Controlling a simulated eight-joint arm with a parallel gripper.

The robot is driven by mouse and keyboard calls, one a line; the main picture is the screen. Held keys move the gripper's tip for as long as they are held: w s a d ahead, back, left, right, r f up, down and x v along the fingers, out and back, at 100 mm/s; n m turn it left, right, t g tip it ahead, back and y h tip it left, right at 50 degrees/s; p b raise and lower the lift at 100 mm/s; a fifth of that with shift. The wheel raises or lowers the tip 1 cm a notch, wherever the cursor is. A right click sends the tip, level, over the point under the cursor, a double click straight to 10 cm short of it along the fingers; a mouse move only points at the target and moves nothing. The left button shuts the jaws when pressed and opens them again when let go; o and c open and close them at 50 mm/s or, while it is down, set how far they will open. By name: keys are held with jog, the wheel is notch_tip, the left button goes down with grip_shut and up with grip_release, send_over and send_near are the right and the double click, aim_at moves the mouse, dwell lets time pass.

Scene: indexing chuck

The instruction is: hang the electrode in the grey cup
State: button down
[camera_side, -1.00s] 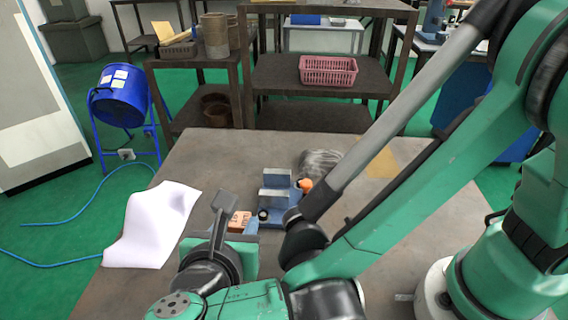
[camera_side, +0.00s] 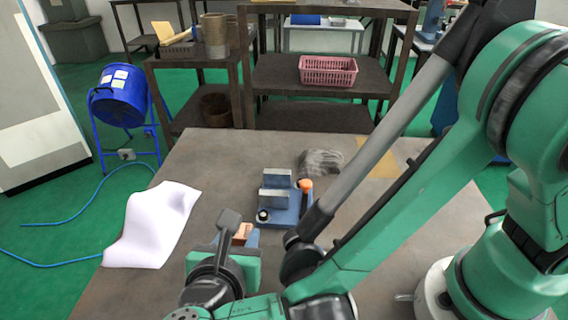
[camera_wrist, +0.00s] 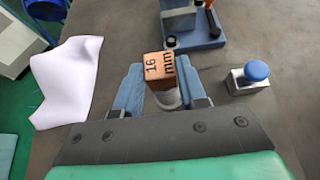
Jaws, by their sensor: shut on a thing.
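The electrode is a copper-coloured block marked "16 mm" (camera_wrist: 158,68), with a pale grey round part (camera_wrist: 168,97) just below it in the wrist view. My gripper (camera_wrist: 157,88) is shut on it, a blue finger on either side. In the side view the copper block (camera_side: 242,233) shows partly behind my gripper (camera_side: 238,241), left of and nearer than the blue fixture (camera_side: 285,210). I cannot make out a separate grey cup. Whether the pale round part belongs to the electrode is unclear.
The fixture has two upright grey jaws and an orange knob (camera_side: 306,185). A grey block with a blue knob (camera_wrist: 255,73) stands to the right in the wrist view. White paper (camera_side: 155,225) lies at left. A dark translucent item (camera_side: 321,162) lies behind the fixture.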

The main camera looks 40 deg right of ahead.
jog(key=shift+f, duration=0.4)
jog(key=shift+c, duration=2.1)
grip_release()
jog(key=v, duration=0.5)
jog(key=shift+s+a+r, duration=0.1)
jog(key=shift+r, duration=0.2)
notch_tip(320, 180, up, 6)
send_over(240, 240)
jog(key=s+a, duration=0.3)
jog(key=a, duration=0.1)
jog(key=shift+s+d+r, duration=0.2)
jog(key=shift+d, duration=0.05)
